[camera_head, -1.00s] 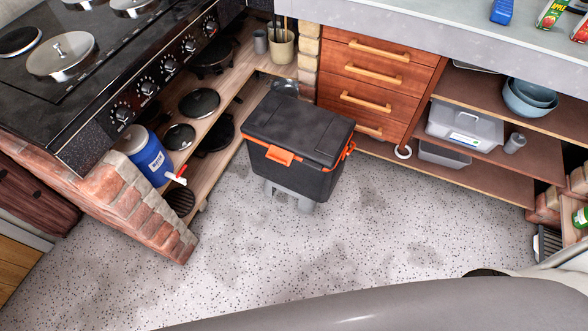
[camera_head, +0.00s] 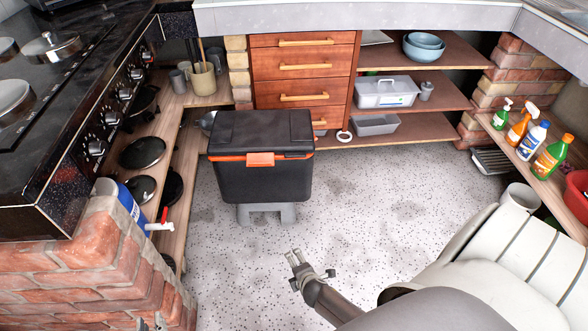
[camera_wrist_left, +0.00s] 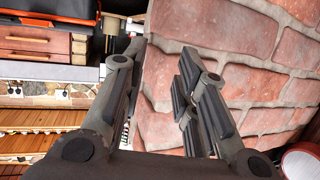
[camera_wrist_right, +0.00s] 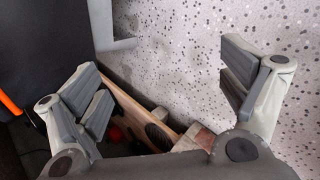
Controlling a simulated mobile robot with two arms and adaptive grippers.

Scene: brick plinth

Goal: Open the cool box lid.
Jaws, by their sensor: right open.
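The cool box (camera_head: 260,180) has a dark grey body, an orange rim and an orange front latch (camera_head: 261,159). Its dark lid (camera_head: 262,130) is closed. It stands on a low grey stand (camera_head: 266,212) on the floor. My right gripper (camera_head: 296,258) is open and empty, in front of the box and apart from it. In the right wrist view its fingers are spread (camera_wrist_right: 165,88), with the dark box side (camera_wrist_right: 40,45) at the upper left.
A brick plinth (camera_head: 110,260) with the black cooker above it is at the left. A blue jug with a red-handled tap (camera_head: 159,225) juts out there. Wooden drawers (camera_head: 303,70) stand behind the box. Speckled floor (camera_head: 370,195) is clear to its right. Bottles (camera_head: 530,138) stand at the far right.

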